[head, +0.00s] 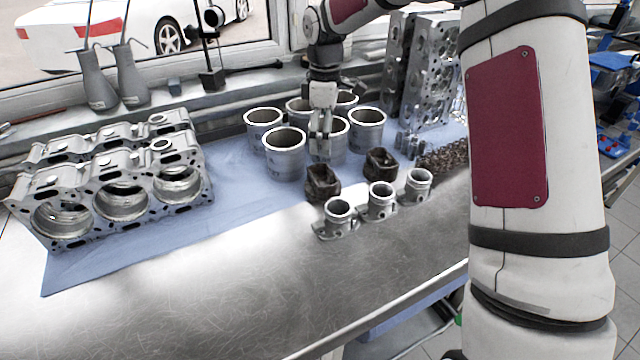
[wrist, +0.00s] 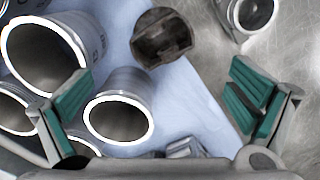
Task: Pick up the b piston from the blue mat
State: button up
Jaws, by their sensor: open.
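Two dark brown, used-looking pistons stand near the front edge of the blue mat (head: 235,202): a left one (head: 323,184) and a right one (head: 381,163). No letter is readable, so I cannot tell which is the b piston. My gripper (head: 320,152) hangs pointing down among the silver cylinder liners, behind and above the left piston. In the wrist view my gripper (wrist: 160,103) is open with green-padded fingers wide apart and nothing held. One dark piston (wrist: 162,38) lies beyond the fingertips there, near the top middle. A liner (wrist: 120,112) shows between the fingers, nearer the left one.
Several silver liners (head: 284,153) crowd around my gripper. Three small flanged cylinders (head: 381,201) stand in front of the pistons on the bare metal bench (head: 230,290). An engine block (head: 110,185) lies at left. A tall cylinder head (head: 427,70) stands behind right.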

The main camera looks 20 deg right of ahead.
aim_at(323, 177)
notch_tip(323, 177, down, 13)
jog(key=shift+s+a+r+p, duration=0.1)
jog(key=shift+p, duration=0.85)
jog(key=shift+c, duration=0.2)
jog(key=c, duration=1.5)
